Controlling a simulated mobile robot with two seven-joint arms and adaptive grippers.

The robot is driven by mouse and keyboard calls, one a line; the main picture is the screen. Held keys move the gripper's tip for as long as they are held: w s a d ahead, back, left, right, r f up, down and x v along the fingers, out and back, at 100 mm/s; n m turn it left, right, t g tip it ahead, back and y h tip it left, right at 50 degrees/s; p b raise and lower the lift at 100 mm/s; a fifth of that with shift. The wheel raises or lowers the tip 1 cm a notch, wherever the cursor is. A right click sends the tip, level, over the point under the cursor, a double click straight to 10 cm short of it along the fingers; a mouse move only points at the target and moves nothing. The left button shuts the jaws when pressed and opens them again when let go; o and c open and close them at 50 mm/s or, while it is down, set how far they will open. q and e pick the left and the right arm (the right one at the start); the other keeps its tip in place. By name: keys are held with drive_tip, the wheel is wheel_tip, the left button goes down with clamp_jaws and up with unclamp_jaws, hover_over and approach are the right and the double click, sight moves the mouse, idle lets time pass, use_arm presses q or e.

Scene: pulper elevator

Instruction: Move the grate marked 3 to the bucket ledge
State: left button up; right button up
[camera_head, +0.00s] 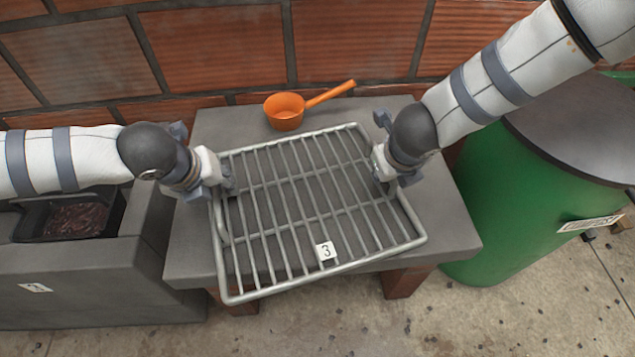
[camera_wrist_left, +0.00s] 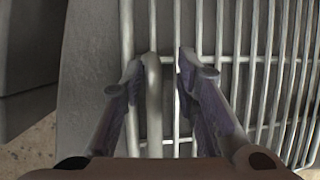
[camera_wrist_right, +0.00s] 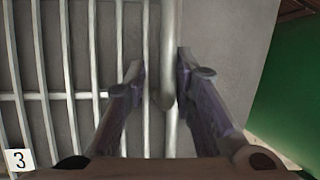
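The grate marked 3 (camera_head: 290,252) is a grey wire rack lying flat on a grey stone slab (camera_head: 455,232), turned slightly, its near edge by the slab's front edge. Its white tag (camera_head: 326,251) reads 3, and the tag also shows in the right wrist view (camera_wrist_right: 19,160). My left gripper (camera_head: 228,184) is at the grate's left side; in the left wrist view its fingers stand apart on either side of a side bar (camera_wrist_left: 153,110). My right gripper (camera_head: 380,168) is at the right side, fingers apart around the right handle bar (camera_wrist_right: 169,60). I cannot identify the bucket ledge for certain.
An orange ladle (camera_head: 285,112) lies on the slab behind the grate. A lower grey block (camera_head: 90,280) at the left holds a black tray (camera_head: 118,215) of dark reddish stuff. A green barrel (camera_head: 490,190) stands close on the right. A brick wall (camera_head: 215,50) is behind.

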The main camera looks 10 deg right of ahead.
use_arm(q)
drive_tip(key=shift+a, duration=0.2)
use_arm(e)
drive_tip(key=shift+d+r, duration=0.1)
drive_tip(key=shift+d, duration=0.1)
use_arm(q)
drive_tip(key=shift+r, duration=0.2)
use_arm(e)
drive_tip(key=shift+d, duration=0.1)
use_arm(q)
drive_tip(key=v, duration=1.1)
drive_tip(key=shift+s+r, duration=0.2)
drive_tip(key=shift+r, duration=0.05)
use_arm(e)
drive_tip(key=v, duration=1.2)
